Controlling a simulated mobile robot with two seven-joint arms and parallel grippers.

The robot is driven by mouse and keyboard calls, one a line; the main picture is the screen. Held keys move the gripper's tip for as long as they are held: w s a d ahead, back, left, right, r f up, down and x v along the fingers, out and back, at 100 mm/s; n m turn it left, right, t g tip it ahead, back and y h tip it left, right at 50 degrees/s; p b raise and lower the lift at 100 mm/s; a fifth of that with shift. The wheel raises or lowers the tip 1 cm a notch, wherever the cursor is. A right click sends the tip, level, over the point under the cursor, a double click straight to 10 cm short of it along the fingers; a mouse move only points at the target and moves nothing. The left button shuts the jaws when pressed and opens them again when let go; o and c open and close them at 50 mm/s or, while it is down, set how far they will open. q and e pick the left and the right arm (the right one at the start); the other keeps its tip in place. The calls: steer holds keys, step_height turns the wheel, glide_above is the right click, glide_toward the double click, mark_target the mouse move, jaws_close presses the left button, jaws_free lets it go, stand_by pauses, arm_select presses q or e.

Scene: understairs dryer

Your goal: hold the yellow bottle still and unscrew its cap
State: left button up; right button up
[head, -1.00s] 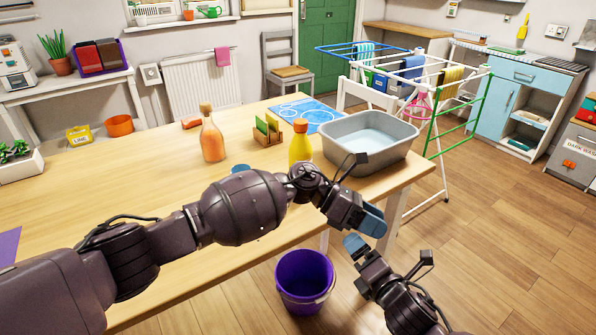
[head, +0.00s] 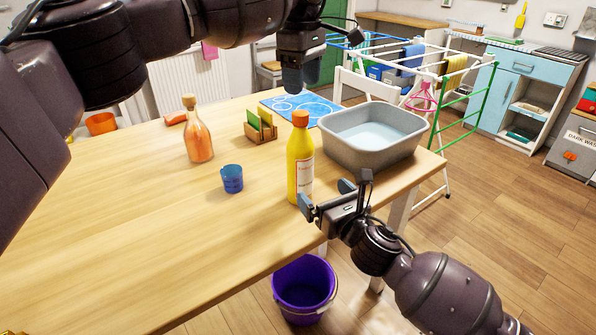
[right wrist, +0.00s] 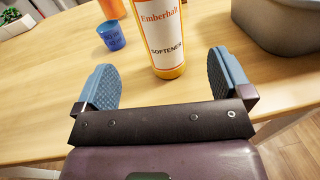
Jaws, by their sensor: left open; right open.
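The yellow bottle (head: 299,165) stands upright on the wooden table near its front edge, with its orange cap (head: 300,118) on top. In the right wrist view its lower part (right wrist: 166,35) shows a white label reading "SOFTENER". My right gripper (head: 327,195) is open, low by the bottle's base. In the right wrist view its blue fingers (right wrist: 165,85) are spread, with the bottle beyond and between them, apart from both. My left gripper (head: 296,88) points down just above the cap, apart from it. Its fingers overlap in the head view.
A grey basin (head: 372,150) of water stands close right of the bottle. A blue cup (head: 232,179), an orange bottle (head: 198,135) and a wooden holder (head: 260,128) stand to the left. A purple bucket (head: 304,290) is on the floor below. The table's front left is clear.

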mark_target(307, 175)
steer(key=shift+w+a, duration=0.2)
steer(key=shift+w, duration=0.2)
steer(key=x, duration=1)
steer(key=shift+r, duration=0.1)
steer(key=c, duration=1.4)
steer(key=o, duration=1.4)
